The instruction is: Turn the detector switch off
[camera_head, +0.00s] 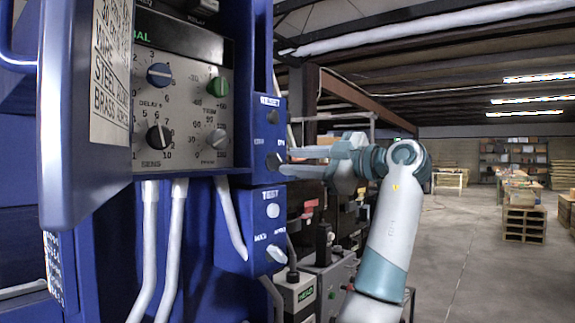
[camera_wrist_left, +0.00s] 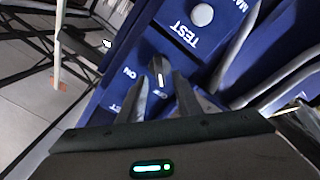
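The detector switch (camera_head: 273,162) is a small dark knob on a blue box on the side of the detector cabinet, below the RESET label. It also shows in the left wrist view (camera_wrist_left: 158,72), with ON and OFF labels beside it and a light mark on its face. My left gripper (camera_head: 284,161) faces the knob from the right. In the left wrist view its two fingers (camera_wrist_left: 160,88) are apart, one on each side of the knob. I cannot tell whether they touch it. My right gripper is not in view.
A blue cabinet door (camera_head: 70,120) stands open at left, beside a grey dial panel (camera_head: 180,100). A TEST box (camera_head: 270,225) with a round button sits below the switch. White cables (camera_head: 150,250) hang below the panel. Open floor (camera_head: 460,250) lies to the right.

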